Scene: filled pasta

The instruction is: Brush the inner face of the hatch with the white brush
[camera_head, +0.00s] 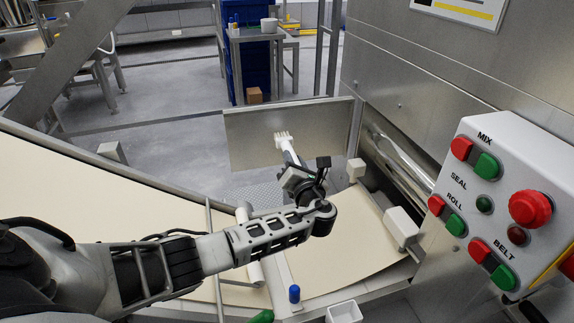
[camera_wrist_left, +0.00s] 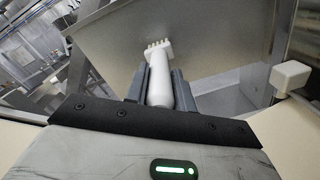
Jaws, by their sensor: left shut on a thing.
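The hatch (camera_head: 245,133) is a flat grey metal panel at the middle of the head view, standing open beside the machine's rollers. It also fills the upper middle of the left wrist view (camera_wrist_left: 205,45). My left gripper (camera_head: 294,172) is shut on the handle of the white brush (camera_head: 284,144). In the left wrist view the brush (camera_wrist_left: 159,75) points away from me between the two fingers, with its bristle head over the hatch panel. I cannot tell whether the bristles touch the panel. My right gripper is not in view.
A control box (camera_head: 500,200) with red and green buttons stands at the right. Pale dough sheets (camera_head: 345,245) lie on the belt below my arm. Metal rollers (camera_head: 395,155) are right of the hatch. A blue-capped item (camera_head: 294,294) and white tub (camera_head: 344,312) are at the front.

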